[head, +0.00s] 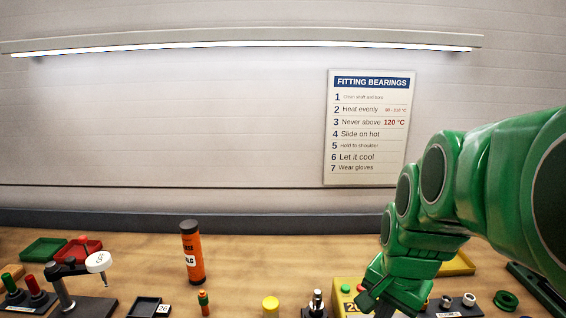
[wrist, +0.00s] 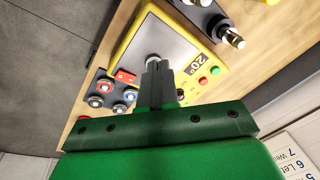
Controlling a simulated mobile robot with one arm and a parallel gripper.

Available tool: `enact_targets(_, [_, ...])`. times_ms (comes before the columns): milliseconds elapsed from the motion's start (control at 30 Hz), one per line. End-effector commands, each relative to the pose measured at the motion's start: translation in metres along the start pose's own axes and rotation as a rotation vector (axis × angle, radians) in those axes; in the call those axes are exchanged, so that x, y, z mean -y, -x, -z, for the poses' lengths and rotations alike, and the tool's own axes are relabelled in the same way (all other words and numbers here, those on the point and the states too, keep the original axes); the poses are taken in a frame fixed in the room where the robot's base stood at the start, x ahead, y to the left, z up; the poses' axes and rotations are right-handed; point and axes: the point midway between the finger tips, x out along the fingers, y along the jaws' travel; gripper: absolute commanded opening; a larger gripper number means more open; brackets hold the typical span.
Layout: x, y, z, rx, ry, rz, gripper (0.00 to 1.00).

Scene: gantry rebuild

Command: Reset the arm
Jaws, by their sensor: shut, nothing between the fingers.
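My green arm comes in from the right in the head view and bends down toward the wooden bench. My gripper (wrist: 157,66) is shut and empty, its two dark fingers together in the wrist view. Behind the fingers in that view is a yellow device (wrist: 127,54) with a grey plate, a 20° display and red and green buttons. The yellow device (head: 341,299) is partly hidden by my arm in the head view. I cannot tell how far the fingertips are from it.
An orange grease tube (head: 192,254) stands upright on the bench (head: 235,262). Green (head: 44,249) and red (head: 86,246) trays and a dial stand (head: 66,290) are at left. A yellow cylinder (head: 271,305) and several small parts line the front. Open bench lies right of the tube.

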Motion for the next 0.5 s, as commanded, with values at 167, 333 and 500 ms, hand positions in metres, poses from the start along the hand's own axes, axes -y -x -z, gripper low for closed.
enact_targets(167, [-0.023,-0.006,-0.045,0.075,0.209,-0.053,0.0])
enact_targets(333, [-0.057,-0.012,-0.098,0.181,0.467,-0.109,0.0])
enact_targets(500, [-0.087,-0.017,-0.136,0.277,0.663,-0.144,0.0])
